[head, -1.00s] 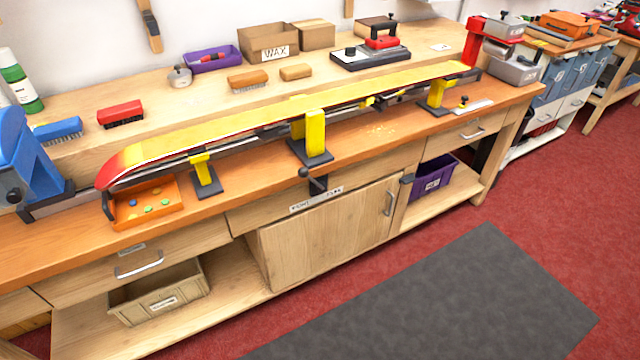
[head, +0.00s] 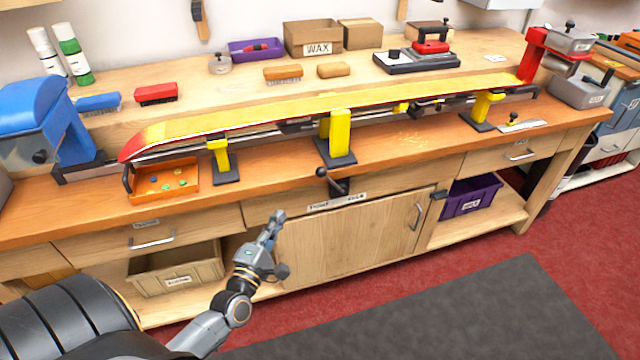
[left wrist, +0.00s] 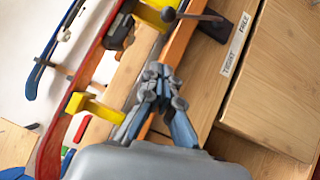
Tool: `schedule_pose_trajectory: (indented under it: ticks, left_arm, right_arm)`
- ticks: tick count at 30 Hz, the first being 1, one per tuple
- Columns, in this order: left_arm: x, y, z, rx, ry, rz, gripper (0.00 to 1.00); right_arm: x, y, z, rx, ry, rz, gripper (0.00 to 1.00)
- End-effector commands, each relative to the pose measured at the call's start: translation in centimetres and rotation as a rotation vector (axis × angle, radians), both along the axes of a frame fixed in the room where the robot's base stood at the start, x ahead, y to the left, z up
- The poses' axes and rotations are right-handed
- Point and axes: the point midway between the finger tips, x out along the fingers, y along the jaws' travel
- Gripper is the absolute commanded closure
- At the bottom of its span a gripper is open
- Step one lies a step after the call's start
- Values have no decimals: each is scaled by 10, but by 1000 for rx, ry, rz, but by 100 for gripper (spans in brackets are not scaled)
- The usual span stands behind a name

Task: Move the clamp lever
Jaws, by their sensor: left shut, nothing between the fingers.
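The clamp lever (head: 330,182) is a dark bar with a round knob, at the bench's front edge below the middle yellow ski support. A label strip (head: 337,201) runs beneath it. In the left wrist view the lever (left wrist: 190,14) shows at the top, with the label (left wrist: 235,45) to its right. My left gripper (head: 276,220) is in front of the bench, below and left of the lever and apart from it. It also shows in the left wrist view (left wrist: 158,72), its fingers shut and empty. My right gripper is not in view.
A yellow and red ski (head: 330,108) lies along yellow supports on the bench. An orange tray (head: 166,181) sits at the left. Below are a drawer, a cabinet door (head: 350,238) and a beige bin (head: 176,269). The floor in front is clear.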

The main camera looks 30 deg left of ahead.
Motion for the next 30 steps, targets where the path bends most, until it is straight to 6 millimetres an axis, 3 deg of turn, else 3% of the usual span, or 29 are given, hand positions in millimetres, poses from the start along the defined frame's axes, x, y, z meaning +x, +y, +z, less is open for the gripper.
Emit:
schedule_pose_trajectory:
  ticks: [7, 11, 24, 30]
  left_arm:
    - [2, 0, 0, 3, 2, -1, 100]
    - [12, 2, 2, 4, 1, 0, 100]
    - [99, 20, 14, 6, 1, 0, 100]
    - [121, 4, 20, 3, 2, -1, 100]
  right_arm:
    - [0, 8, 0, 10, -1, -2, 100]
    - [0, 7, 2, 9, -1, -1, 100]
    - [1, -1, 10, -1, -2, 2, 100]
    - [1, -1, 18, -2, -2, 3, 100]
